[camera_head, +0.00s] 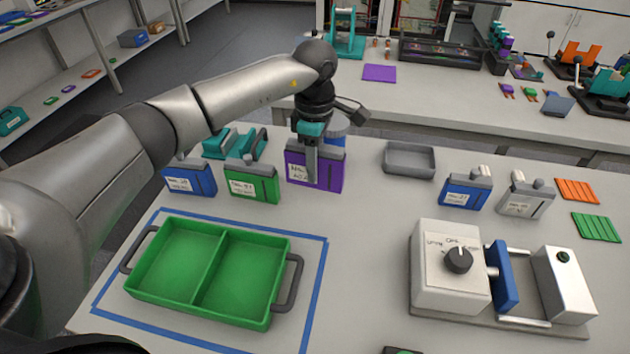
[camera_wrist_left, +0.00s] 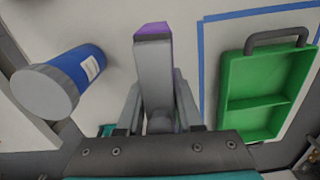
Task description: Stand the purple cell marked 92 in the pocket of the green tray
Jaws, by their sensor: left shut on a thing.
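The purple cell (camera_head: 330,175) is upright at the back of the near table, beside the green cell. Its label is partly hidden by a finger, so I cannot read its number. My left gripper (camera_head: 312,160) is shut on the purple cell from above; in the left wrist view the grey top and a purple edge of the cell (camera_wrist_left: 153,29) show between the fingers. I cannot tell whether it touches the table. The green tray (camera_head: 208,308) lies at front left, with two empty compartments and dark handles; it also shows in the left wrist view (camera_wrist_left: 232,85). My right gripper is out of view.
A blue cell (camera_head: 190,178) and a green cell (camera_head: 252,182) stand left of the purple one. A blue jar (camera_wrist_left: 75,72) with a grey lid is close by. Blue tape (camera_head: 318,285) frames the tray. A white dial device (camera_head: 450,280) stands at right.

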